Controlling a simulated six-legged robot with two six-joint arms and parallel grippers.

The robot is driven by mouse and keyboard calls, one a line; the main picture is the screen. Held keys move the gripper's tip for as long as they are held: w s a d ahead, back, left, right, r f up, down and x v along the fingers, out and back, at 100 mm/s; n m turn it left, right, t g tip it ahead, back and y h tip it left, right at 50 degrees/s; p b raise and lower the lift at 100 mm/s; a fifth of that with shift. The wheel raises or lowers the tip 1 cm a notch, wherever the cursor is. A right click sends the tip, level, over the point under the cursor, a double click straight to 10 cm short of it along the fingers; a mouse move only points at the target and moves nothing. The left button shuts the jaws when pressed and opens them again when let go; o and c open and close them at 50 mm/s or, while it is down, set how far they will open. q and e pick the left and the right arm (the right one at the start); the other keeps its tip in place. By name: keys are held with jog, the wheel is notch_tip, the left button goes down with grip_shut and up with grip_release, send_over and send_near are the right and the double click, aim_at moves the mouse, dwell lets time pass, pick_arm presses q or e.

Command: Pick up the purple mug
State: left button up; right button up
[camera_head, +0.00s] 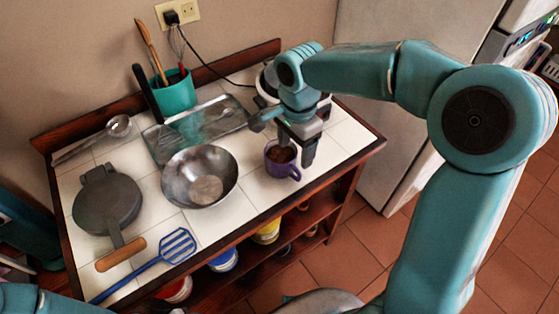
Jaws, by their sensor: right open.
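The purple mug (282,170) stands upright on the white tiled counter, near its front edge, with dark brown contents and its handle toward the lower right. My right gripper (296,150) is directly above and at the mug, pointing down. Its jaws are open, with one finger at the mug's far right side and the other near the rim. I cannot tell whether the fingers touch the mug. My left arm shows only in part at the lower left edge, and its gripper is out of view.
A metal bowl (200,178) stands left of the mug. A glass tray (190,135), a teal utensil pot (175,94), a grey press pan (106,200), a blue spatula (150,262) and a ladle (118,126) fill the left. A white appliance (266,88) stands behind my gripper.

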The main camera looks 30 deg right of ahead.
aim_at(296, 169)
jog(key=f, duration=0.4)
jog(key=shift+s+d+f, duration=0.15)
jog(key=shift+s, duration=0.1)
jog(key=shift+f+p, duration=0.45)
jog(key=shift+f, duration=2.35)
jog(key=c, duration=1.3)
